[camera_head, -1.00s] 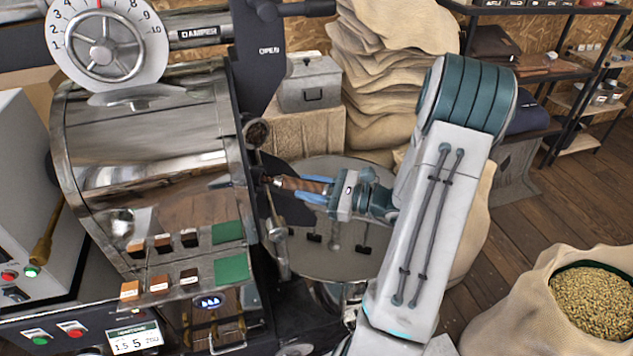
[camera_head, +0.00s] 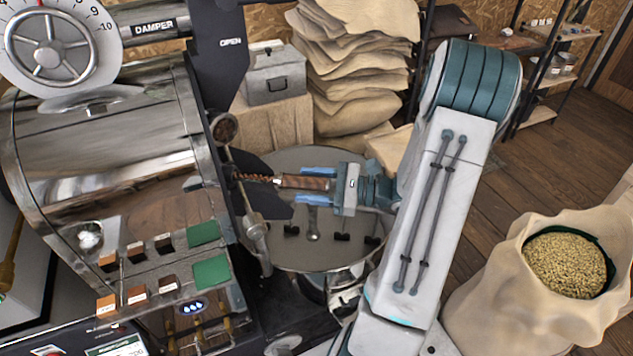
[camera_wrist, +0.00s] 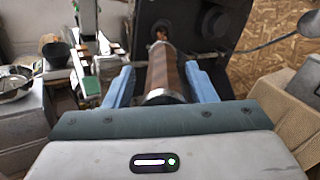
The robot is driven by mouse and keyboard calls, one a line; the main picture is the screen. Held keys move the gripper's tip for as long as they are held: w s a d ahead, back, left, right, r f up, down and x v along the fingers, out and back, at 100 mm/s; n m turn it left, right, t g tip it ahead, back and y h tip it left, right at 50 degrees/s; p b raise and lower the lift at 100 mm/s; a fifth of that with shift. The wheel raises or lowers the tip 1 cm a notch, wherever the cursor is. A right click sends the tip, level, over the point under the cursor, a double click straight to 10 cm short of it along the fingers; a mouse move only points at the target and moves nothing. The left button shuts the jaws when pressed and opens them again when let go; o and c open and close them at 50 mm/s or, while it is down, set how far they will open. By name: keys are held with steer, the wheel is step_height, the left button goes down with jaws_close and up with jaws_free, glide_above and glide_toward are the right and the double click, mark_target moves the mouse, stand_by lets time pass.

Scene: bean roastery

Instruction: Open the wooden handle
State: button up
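The wooden handle (camera_head: 305,182) is a dark brown cylinder with a metal end. It points out from the roaster front on a brownish rod (camera_head: 252,177), above the round cooling tray (camera_head: 285,160). My gripper (camera_head: 316,185) comes from the right, with one blue finger on each side of the handle. A gap shows between handle and fingers, so the gripper looks open around it. In the wrist view the handle (camera_wrist: 165,75) runs between my blue fingers (camera_wrist: 160,87) toward the dark roaster front (camera_wrist: 195,15). A clear gap shows on its left, a smaller one on its right.
The steel roaster drum (camera_head: 110,150) stands at left, with a damper wheel (camera_head: 48,55) above. A grey metal box (camera_head: 272,75) sits behind the tray. Stacked sacks (camera_head: 355,60) stand at the back. An open sack of beans (camera_head: 490,270) stands at right. Bare floor lies between.

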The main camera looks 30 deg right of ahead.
steer(key=shift+d, duration=0.1)
steer(key=shift+d, duration=0.2)
steer(key=b+v, duration=0.3)
steer(key=v, duration=1)
steer(key=shift+s, duration=0.2)
steer(key=shift+d, duration=0.1)
